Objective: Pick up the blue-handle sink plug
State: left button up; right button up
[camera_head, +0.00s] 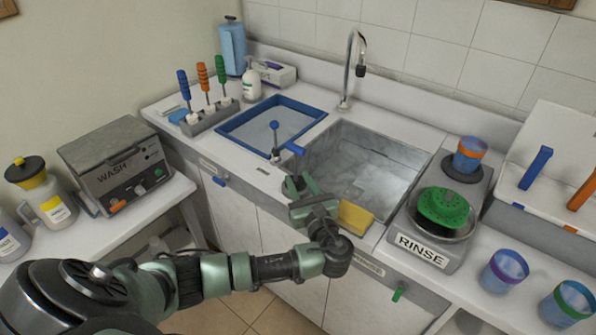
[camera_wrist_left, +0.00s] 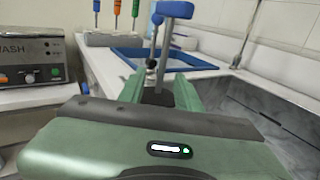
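The blue-handle sink plug has a blue crossbar handle (camera_head: 295,149) at the near left corner of the sink in the head view. In the left wrist view its blue handle (camera_wrist_left: 175,9) tops a grey stem that runs down between my left fingers. My left gripper (camera_head: 300,184) is low at the counter's front edge, close to the plug; it also shows in the left wrist view (camera_wrist_left: 158,88). Its fingers stand apart on either side of the stem, with a visible gap. The plug's lower end is largely hidden by the fingers. My right gripper is not in view.
A blue-knobbed lever (camera_head: 274,126) stands just left of the plug, beside the blue-rimmed basin (camera_head: 230,133). The sink (camera_head: 400,150) is to the right, with a yellow sponge (camera_head: 355,217) at its front edge. A rinse station (camera_head: 425,250) stands farther right.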

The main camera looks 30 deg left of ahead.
aim_at(296, 175)
pick_arm(q)
jog(key=p+x, duration=0.1)
jog(key=x, duration=0.4)
jog(key=shift+w+a, duration=0.1)
jog(key=shift+w, duration=0.05)
jog(key=shift+w+a+f, duration=0.1)
jog(key=shift+w+a, duration=0.2)
jog(key=shift+a, duration=0.1)
grip_shut()
